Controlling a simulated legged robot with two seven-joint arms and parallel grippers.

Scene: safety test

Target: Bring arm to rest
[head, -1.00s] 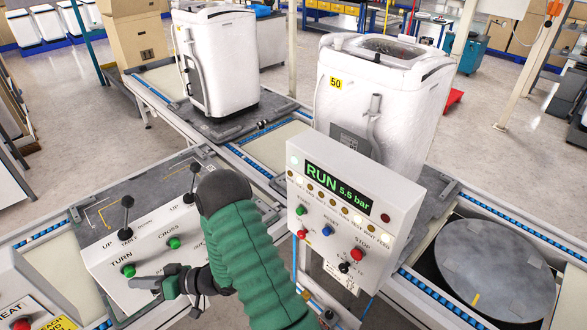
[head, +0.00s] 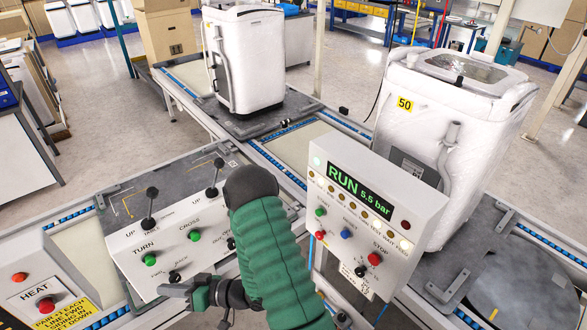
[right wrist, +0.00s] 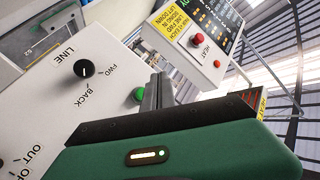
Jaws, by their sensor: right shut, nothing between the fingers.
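My right arm, in a green sleeve, enters the head view from the bottom and bends at a dark joint. My right gripper (head: 162,289) is shut and empty, its fingers pointing left at the lower edge of the white control panel (head: 127,252). I cannot tell whether it touches the panel. In the right wrist view the shut dark fingers (right wrist: 158,92) stick up before a white panel with a black LINE knob (right wrist: 87,68) and a green button (right wrist: 141,95). My left gripper is not in view.
A box reading RUN (head: 375,203) stands close right of my arm. A HEAT box (head: 40,290) is at lower left. Behind are a white washer numbered 50 (head: 440,130) and another washer (head: 250,60) on the conveyor line. A round dark plate (head: 530,295) lies at lower right.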

